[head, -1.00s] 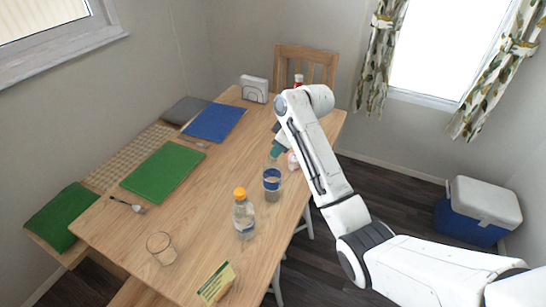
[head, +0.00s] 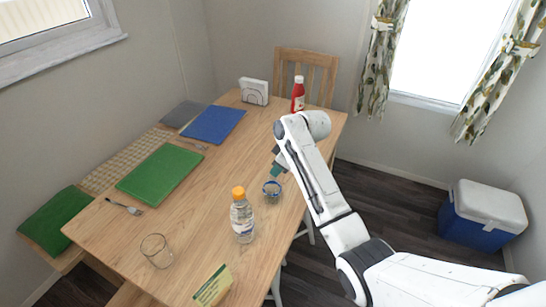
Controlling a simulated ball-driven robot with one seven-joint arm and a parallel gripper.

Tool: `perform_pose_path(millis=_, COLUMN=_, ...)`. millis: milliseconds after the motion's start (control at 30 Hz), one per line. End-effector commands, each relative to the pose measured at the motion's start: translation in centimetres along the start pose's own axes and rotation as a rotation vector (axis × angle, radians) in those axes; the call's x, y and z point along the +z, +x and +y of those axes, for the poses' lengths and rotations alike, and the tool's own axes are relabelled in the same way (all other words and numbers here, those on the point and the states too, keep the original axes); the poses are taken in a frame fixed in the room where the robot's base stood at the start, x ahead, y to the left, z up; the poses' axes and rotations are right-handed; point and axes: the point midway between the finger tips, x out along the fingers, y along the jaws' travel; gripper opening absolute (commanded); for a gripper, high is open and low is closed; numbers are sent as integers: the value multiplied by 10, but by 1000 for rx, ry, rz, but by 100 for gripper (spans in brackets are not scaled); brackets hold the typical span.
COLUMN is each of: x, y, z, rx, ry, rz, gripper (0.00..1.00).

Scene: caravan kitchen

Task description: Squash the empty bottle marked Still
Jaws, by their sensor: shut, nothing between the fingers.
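A clear bottle with a blue label (head: 272,190) stands on the table near its right edge, squashed down to a short, crumpled shape. My gripper (head: 278,170), with teal fingertips, is shut and empty. It points down just above and behind this bottle; I cannot tell whether it touches it. A second clear bottle (head: 242,220) with an orange cap and a blue and white label stands upright and whole, nearer the front. The writing on both labels is too small to read.
The wooden table (head: 205,220) also holds a drinking glass (head: 156,251), a small yellow-green card (head: 213,286), a fork (head: 124,206), green (head: 160,173) and blue (head: 213,125) mats, a napkin holder (head: 254,91) and a red bottle (head: 298,94). A cool box (head: 482,215) stands on the floor at right.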

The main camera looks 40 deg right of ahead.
Motion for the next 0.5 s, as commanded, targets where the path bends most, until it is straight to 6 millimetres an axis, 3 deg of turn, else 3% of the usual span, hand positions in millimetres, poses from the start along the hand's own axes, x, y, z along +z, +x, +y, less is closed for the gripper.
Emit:
perform_pose_path(millis=300, x=17, y=-23, z=-1, rx=-2, ry=4, rz=-2, gripper=0)
perform_pose_path(millis=500, x=23, y=-22, z=0, rx=0, ry=0, rz=0, gripper=0)
